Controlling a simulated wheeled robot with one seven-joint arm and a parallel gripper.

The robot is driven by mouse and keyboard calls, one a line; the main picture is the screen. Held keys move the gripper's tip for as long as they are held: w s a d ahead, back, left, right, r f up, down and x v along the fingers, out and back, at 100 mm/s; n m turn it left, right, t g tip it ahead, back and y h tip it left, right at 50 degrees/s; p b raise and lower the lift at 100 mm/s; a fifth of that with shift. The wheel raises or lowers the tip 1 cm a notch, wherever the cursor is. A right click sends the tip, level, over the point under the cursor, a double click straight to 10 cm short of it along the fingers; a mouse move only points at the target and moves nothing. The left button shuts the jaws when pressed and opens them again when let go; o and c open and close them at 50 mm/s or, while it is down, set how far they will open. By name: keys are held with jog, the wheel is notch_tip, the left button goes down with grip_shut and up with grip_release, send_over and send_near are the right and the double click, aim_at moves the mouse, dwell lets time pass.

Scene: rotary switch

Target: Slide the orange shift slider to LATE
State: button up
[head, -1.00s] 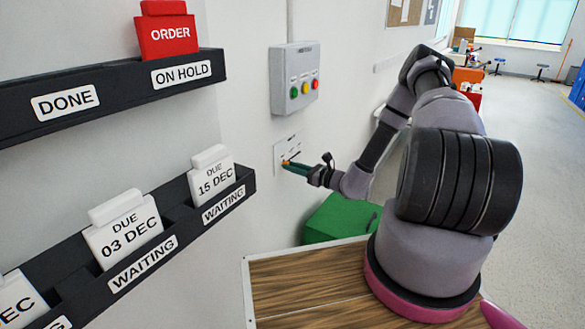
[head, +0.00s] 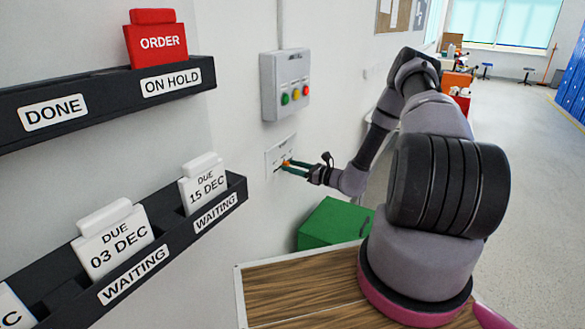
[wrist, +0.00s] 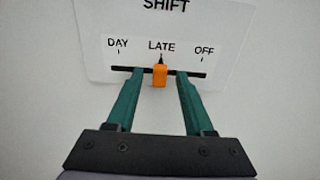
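The orange shift slider (wrist: 160,77) stands in its dark horizontal slot in the wrist view, directly below the LATE mark. DAY is printed to its left and OFF to its right on the white SHIFT plate (wrist: 95,18). My gripper (wrist: 158,86) has its two green fingers spread on either side of the slider, with a visible gap on both sides. In the head view the plate (head: 273,152) is on the wall, and the orange slider (head: 287,163) shows at the tips of my gripper (head: 286,167). Finger contact cannot be made out there.
A grey box (head: 270,97) with green, yellow and red buttons is on the wall above the plate. Dark racks with cards, including a WAITING rack (head: 240,187), are on the left. A green box (head: 330,222) stands below my arm. Open floor lies to the right.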

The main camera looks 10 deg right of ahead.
jog(key=v, duration=1)
jog(key=shift+s+d, duration=0.25)
jog(key=shift+d, duration=0.05)
jog(key=s+a+r+n+g, duration=0.3)
jog(key=r+n+g, duration=0.15)
jog(key=r, duration=0.35)
jog(key=s+a+r+n+g+h, duration=0.1)
jog(key=s+a+r+n+g, duration=0.2)
jog(key=r+n, duration=0.35)
jog(key=s+a+r+n+g, duration=0.3)
jog(key=a+r+g, duration=0.1)
jog(key=r, duration=0.5)
jog(key=s+d+r+n+t+h, duration=0.3)
jog(key=s+r+n+t+h, duration=0.3)
jog(key=s+r, duration=1.3)
jog(key=n+h, duration=0.2)
jog(key=h, duration=0.1)
jog(key=shift+r+n+h, duration=0.25)
jog(key=shift+n+h, duration=0.15)
